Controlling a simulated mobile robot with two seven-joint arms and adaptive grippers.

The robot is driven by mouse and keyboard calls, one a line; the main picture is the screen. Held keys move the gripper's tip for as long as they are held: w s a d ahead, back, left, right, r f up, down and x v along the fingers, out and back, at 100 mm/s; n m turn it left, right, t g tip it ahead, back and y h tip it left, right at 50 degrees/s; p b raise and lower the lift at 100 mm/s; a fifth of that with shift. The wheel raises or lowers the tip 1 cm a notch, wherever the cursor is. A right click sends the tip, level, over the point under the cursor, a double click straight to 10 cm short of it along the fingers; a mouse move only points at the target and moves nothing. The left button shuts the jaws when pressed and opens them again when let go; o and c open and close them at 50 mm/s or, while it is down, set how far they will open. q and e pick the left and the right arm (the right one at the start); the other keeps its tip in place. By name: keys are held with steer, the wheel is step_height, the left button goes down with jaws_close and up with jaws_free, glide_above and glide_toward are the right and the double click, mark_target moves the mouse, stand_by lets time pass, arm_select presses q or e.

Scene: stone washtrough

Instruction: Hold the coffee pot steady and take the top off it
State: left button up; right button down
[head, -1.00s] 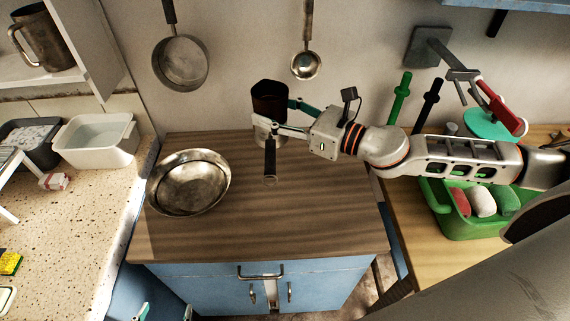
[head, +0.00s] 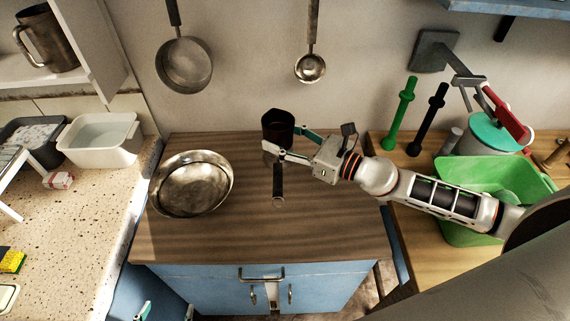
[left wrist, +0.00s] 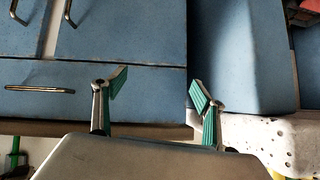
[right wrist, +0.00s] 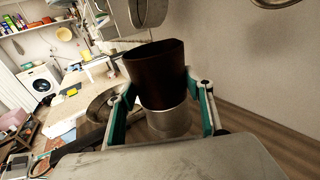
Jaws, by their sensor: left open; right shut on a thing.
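The coffee pot has a dark upper part (head: 277,126), a metal lower part and a dark handle (head: 278,187) pointing toward the front. It is over the back of the wooden worktop (head: 310,215); I cannot tell whether it touches the wood. My right gripper (head: 272,152) is shut on it. In the right wrist view the fingers (right wrist: 165,110) flank the pot, with the dark part (right wrist: 158,75) above the metal part (right wrist: 170,122). My left gripper (head: 166,311) is open and empty, low in front of the blue cabinet (left wrist: 90,100), away from the pot.
A metal bowl (head: 193,183) stands left of the pot. A pan (head: 185,65) and a ladle (head: 310,68) hang on the wall behind. Right of the worktop are a green bin (head: 465,232) and a turquoise-lidded pot (head: 490,133). The worktop's front is clear.

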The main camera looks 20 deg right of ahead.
mark_target(285, 162)
steer(key=f, duration=0.2)
steer(key=f+b, duration=0.1)
steer(key=f, duration=0.2)
steer(key=shift+d+f, duration=0.35)
steer(key=shift+f, duration=0.05)
steer(key=shift+f+b, duration=0.4)
steer(key=shift+f, duration=0.05)
step_height(285, 162, down, 3)
steer(key=shift+r+b, duration=0.2)
steer(key=shift+b, duration=0.45)
steer(key=shift+f, duration=0.6)
arm_select(q)
steer(key=shift+w+d+t+h, duration=0.2)
steer(key=shift+w+d, duration=0.2)
steer(key=shift+d, duration=0.2)
steer(key=shift+w+d+t+h, duration=0.1)
steer(key=shift+w+d+h, duration=0.1)
steer(key=shift+w+d, duration=0.3)
steer(key=shift+s+f, duration=0.1)
steer(key=shift+s, duration=0.05)
arm_select(e)
steer(key=shift+f+b, duration=0.15)
steer(key=shift+b, duration=0.25)
arm_select(q)
steer(key=shift+s+f, duration=0.15)
steer(key=shift+f, duration=0.3)
arm_select(e)
steer(key=c, duration=0.9)
jaws_free()
